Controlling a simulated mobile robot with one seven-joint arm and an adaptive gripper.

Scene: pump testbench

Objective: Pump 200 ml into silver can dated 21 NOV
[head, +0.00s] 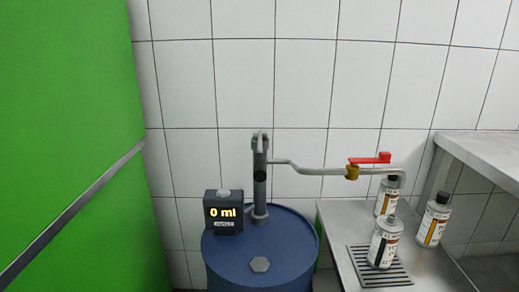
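A grey hand pump (260,185) stands on a blue drum (235,262). Its pipe (320,170) runs right through a brass valve with a red lever (370,159) to a down-bent spout (403,178). The dark meter box (223,212) reads "0 ml". Three silver cans with labels stand on the metal bench: a grey-topped can (384,243) on the drain grate in front, a black-capped can (386,197) behind it near the spout, and a black-capped can (434,221) at the right. Label dates are too small to read with certainty. My gripper is not in view.
The metal bench (335,220) holds the slotted drain grate (361,263). A higher metal shelf (485,147) stands at the right. A green panel (70,120) with a grey rail fills the left. White tiled wall lies behind.

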